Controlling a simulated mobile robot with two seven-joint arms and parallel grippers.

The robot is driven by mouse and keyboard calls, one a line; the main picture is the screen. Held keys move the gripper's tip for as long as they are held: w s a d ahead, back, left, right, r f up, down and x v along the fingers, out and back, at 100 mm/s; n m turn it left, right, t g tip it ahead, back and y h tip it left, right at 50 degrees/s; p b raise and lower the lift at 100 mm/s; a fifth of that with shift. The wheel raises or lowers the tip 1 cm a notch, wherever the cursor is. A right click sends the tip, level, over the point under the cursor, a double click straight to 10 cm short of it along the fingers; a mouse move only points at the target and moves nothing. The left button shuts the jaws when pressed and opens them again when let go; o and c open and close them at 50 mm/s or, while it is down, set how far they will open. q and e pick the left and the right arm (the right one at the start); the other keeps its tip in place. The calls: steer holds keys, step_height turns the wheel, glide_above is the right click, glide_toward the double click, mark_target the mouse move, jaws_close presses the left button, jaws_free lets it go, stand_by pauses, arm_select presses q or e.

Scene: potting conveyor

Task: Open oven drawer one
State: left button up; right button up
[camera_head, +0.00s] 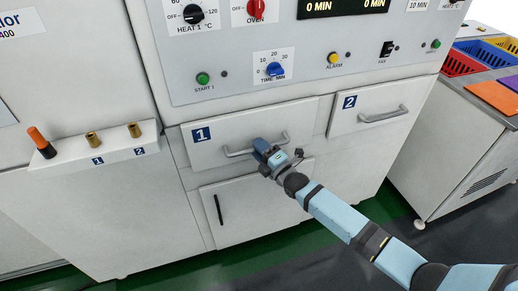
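Oven drawer one (222,131) is a pale grey front with a blue "1" label at its upper left. It looks flush with the cabinet. Its bar handle (238,153) runs across the lower part of the front. My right gripper (262,149) is at the middle of this handle and covers part of it. Its fingers point at the drawer and are hidden by the gripper body, so I cannot tell whether they are open or shut on the bar. My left gripper is not in view.
Drawer two (364,110) with its own handle is to the right. A control panel (310,60) with knobs and buttons is above. A lower door (255,204) has a black handle. A ledge (118,152) with small fittings is at left. A side cart (470,140) is at right.

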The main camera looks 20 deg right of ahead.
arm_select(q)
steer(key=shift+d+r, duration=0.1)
arm_select(e)
steer(key=shift+w, duration=0.1)
steer(key=shift+c, duration=0.5)
jaws_close()
arm_select(q)
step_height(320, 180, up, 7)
steer(key=p, duration=1)
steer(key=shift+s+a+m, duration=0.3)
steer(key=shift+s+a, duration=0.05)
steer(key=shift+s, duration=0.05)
arm_select(e)
steer(key=s, duration=2.6)
steer(key=shift+d, duration=0.45)
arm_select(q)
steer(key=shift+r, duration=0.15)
arm_select(e)
steer(key=shift+s, duration=0.1)
steer(key=shift+o, duration=0.5)
jaws_free()
